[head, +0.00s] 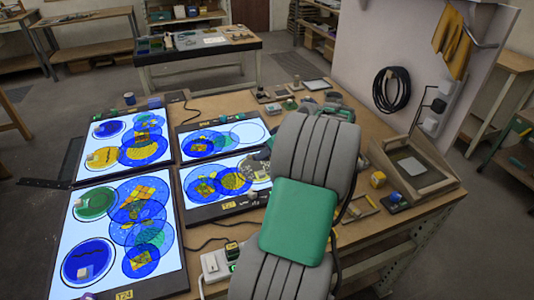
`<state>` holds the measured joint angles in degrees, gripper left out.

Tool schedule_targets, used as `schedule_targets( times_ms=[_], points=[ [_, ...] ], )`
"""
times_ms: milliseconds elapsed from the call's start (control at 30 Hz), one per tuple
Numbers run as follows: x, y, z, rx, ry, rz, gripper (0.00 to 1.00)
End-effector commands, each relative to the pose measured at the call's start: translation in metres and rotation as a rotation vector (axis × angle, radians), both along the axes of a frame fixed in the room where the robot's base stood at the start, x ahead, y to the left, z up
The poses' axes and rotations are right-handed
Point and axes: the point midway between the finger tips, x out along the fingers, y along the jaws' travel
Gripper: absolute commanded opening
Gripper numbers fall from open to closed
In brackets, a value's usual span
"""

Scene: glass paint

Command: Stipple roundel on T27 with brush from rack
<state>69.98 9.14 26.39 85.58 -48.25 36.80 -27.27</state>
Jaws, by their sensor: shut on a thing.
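My bent grey arm with a green pad fills the centre of the head view and hides what lies behind it. My gripper's fingers do not show. A small dark piece (262,154) juts out at the arm's left edge, and I cannot tell what it is. A lit panel (233,168) lies left of the arm. Its yellow front label (229,206) may read T27, too small to be sure.
Other lit panels with coloured discs lie behind (240,144), at back left (82,148) and at front left (72,220), labelled T24 (124,295). A wooden tray (418,172), a yellow tape roll (378,179) and a blue-topped block (394,198) are on the right. Cables cross the bench.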

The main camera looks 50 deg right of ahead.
Motion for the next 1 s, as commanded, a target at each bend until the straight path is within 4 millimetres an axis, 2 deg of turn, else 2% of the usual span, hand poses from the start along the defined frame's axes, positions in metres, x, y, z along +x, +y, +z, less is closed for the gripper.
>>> schedule_targets(
  times_ms=[133,1000],
  points=[
    [0.0000,0.0000,-0.0114,0.000,0.000,0.000,0.00],
    [-0.0001,-0.0001,-0.0155,0.000,0.000,0.000,0.00]
  ],
)
